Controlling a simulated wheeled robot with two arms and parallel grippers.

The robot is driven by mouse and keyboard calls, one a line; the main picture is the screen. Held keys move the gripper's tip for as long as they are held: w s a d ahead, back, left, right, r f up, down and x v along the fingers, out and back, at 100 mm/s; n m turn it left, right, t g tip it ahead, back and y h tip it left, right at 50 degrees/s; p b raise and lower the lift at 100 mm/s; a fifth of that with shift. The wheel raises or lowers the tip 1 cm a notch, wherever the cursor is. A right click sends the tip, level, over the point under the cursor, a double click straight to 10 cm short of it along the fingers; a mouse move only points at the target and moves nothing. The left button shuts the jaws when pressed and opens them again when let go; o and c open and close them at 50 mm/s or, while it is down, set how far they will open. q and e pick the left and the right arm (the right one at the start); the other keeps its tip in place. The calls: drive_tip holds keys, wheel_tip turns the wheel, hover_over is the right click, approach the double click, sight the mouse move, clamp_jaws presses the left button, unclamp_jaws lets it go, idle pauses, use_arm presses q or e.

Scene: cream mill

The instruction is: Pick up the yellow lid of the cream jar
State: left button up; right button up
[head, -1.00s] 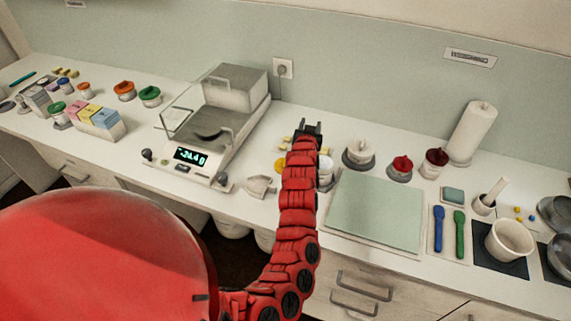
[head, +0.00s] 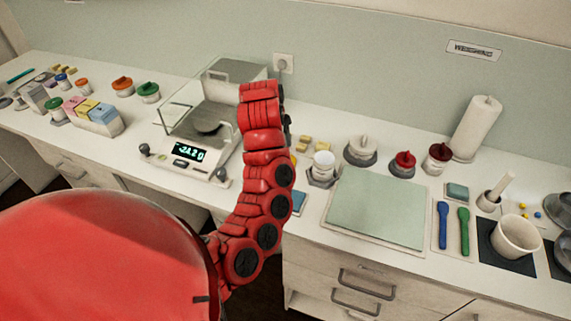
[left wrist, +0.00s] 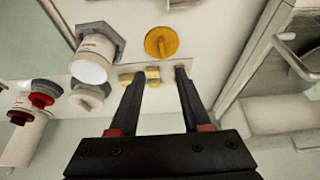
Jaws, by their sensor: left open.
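The yellow lid (left wrist: 161,42) is a round disc with a raised grip, lying flat on the bench in the left wrist view. In the head view only a sliver of it (head: 293,159) shows beside my red arm. My left gripper (left wrist: 159,71) is open and empty; the lid appears just beyond its fingertips, apart from them. In the head view the gripper is mostly hidden behind the arm. The white cream jar (head: 323,162) stands without a lid in a grey hexagonal holder, right of the arm; the left wrist view shows it too (left wrist: 91,66). My right gripper is out of view.
Small yellow blocks (head: 306,142) lie behind the jar. A balance (head: 189,152) with a glass shield stands left of the arm. A green mat (head: 376,205) lies to the right. A white-lidded jar (head: 362,147) and red-lidded jars (head: 404,160) stand behind the mat.

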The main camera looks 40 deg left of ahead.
use_arm(q)
drive_tip(key=p+x, duration=0.2)
drive_tip(key=x, duration=0.3)
drive_tip(key=shift+w+a+f, duration=0.15)
drive_tip(key=shift+f, duration=0.25)
drive_tip(key=shift+w+f, duration=0.3)
drive_tip(key=shift+f, duration=0.4)
drive_tip(key=shift+w+a+f+p, duration=0.2)
drive_tip(key=shift+f+p, duration=0.2)
drive_tip(key=shift+p, duration=0.4)
drive_tip(key=shift+w+a+f+p, duration=0.15)
drive_tip(key=shift+w+f+p, duration=0.1)
drive_tip(key=shift+f+p, duration=0.4)
drive_tip(key=shift+x, duration=1.35)
clamp_jaws()
